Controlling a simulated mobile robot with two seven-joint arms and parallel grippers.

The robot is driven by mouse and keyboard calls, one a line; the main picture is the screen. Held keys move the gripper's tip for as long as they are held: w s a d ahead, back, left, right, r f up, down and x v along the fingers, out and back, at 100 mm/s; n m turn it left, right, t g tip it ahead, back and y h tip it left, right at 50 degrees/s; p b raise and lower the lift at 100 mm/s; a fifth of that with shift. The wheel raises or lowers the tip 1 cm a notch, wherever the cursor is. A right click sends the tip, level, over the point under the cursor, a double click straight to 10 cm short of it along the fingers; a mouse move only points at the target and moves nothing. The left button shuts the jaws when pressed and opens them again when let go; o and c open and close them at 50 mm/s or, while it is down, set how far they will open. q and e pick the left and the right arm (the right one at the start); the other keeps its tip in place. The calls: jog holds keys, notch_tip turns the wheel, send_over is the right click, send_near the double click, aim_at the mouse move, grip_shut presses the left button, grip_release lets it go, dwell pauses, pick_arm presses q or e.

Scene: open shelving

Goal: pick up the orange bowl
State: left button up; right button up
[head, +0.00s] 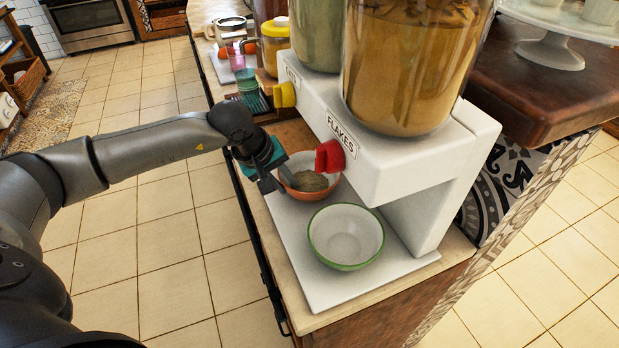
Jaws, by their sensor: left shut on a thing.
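The orange bowl (316,193) sits on the white base of the cereal dispenser, below the spouts, with something brownish inside it. My left gripper (283,178) is at the bowl's left side, shut on its rim. The gripper hides part of the bowl's left edge. I cannot tell whether the bowl is lifted off the base. My right gripper is not in the head view.
A white bowl with a green rim (346,237) stands just in front of the orange bowl. The dispenser (405,165) with a red knob (330,156) and a yellow knob (285,94) overhangs closely. Cups and a jar (274,44) stand farther back. Open floor lies left of the counter.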

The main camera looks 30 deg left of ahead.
pick_arm(q)
grip_shut()
dwell(0.8)
